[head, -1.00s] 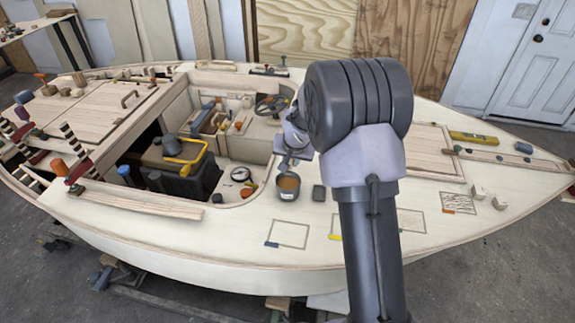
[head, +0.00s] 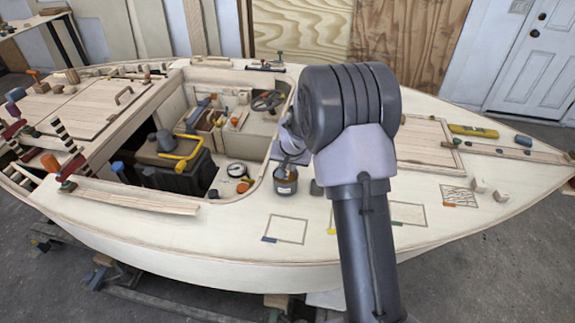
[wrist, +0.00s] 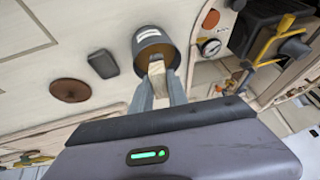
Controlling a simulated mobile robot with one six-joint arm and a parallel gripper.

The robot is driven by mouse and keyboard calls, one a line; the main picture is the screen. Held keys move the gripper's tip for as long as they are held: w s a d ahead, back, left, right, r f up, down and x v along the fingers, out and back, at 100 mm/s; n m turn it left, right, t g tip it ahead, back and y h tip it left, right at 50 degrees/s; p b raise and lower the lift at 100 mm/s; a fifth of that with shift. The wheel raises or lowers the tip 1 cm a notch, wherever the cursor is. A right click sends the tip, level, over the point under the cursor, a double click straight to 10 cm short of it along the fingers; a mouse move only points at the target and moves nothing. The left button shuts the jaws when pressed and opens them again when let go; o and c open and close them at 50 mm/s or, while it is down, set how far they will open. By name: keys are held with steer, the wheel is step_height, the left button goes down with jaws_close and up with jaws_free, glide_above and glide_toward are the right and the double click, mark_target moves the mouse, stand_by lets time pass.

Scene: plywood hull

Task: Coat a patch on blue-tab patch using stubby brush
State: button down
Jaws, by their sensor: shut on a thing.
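The blue-tab patch is an outlined rectangle (head: 286,230) on the pale deck, with a blue tab (head: 268,239) at its near left corner. A dark pot (head: 286,187) stands on the deck behind it; it also shows in the wrist view (wrist: 152,36). My gripper (wrist: 158,82) is shut on a pale wooden piece, apparently the handle of the stubby brush (wrist: 157,68), at the pot's mouth. The brush's bristles are hidden, apparently inside the pot. In the head view my gripper (head: 290,160) is over the pot, partly behind my arm.
A dark block (head: 317,188) sits right of the pot, and a round gauge (head: 237,170) to its left. Patches with green (head: 397,223) and orange (head: 449,205) tabs lie to the right; a yellow tab (head: 332,231) shows beside my arm. The open cockpit holds a dark box with yellow handle (head: 183,165).

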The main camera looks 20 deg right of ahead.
steer(key=shift+s+f+b, duration=0.1)
steer(key=shift+f+b, duration=0.45)
steer(key=shift+b, duration=0.15)
stand_by(1.5)
step_height(320, 180, up, 7)
steer(key=p, duration=0.4)
steer(key=shift+r, duration=0.15)
stand_by(0.5)
